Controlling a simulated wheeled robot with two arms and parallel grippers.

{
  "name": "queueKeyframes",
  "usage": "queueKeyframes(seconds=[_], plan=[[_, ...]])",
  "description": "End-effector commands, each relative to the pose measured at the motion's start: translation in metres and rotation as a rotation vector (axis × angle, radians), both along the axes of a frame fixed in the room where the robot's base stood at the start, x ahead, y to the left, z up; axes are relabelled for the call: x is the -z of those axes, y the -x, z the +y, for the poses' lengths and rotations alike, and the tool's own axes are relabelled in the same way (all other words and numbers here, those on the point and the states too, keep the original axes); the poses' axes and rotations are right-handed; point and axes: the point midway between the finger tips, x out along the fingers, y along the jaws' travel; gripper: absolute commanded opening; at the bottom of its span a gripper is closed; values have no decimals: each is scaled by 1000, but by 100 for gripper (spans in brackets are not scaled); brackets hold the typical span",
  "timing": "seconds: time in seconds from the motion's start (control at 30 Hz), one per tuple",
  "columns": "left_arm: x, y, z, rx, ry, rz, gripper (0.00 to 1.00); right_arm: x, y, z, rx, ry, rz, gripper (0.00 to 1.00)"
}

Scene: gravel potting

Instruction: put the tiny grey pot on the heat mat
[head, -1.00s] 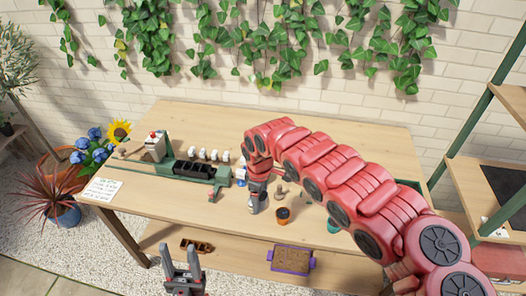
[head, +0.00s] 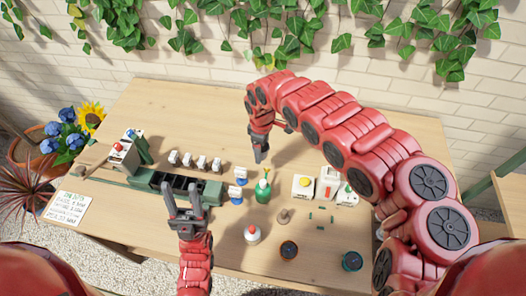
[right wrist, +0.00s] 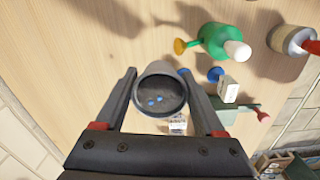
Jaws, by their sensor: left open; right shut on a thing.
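My right gripper (right wrist: 158,74) is shut on the tiny grey pot (right wrist: 160,95), which has a dark inside with a few blue bits. In the head view the pot (head: 260,155) shows small and dark below my right gripper (head: 259,143), over the back middle of the table. Whether it touches the table is hard to tell. My left gripper (head: 183,203) is open and empty, in front of the black tray. I cannot make out a heat mat in either view.
The black tray (head: 178,182) and small white labels lie left. The back of the table is clear.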

Motion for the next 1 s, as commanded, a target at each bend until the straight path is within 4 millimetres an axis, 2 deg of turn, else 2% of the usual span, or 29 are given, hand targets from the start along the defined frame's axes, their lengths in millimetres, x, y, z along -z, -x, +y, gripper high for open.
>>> queueKeyframes(seconds=[0.4, 0.57, 0.83, 1.0], plan=[[-12, 0, 0, 0, 0, 0, 50, 61, 3, 2, -1, -3, 6, 11], [-13, 0, 0, 0, 0, 0, 50, 68, 0, 2, 0, -4, 0, 11], [-12, 0, 0, 0, 0, 0, 50, 101, 2, 2, 0, -3, 3, 11], [-12, 0, 0, 0, 0, 0, 50, 104, 0, -1, 1, 1, 0, 11]])
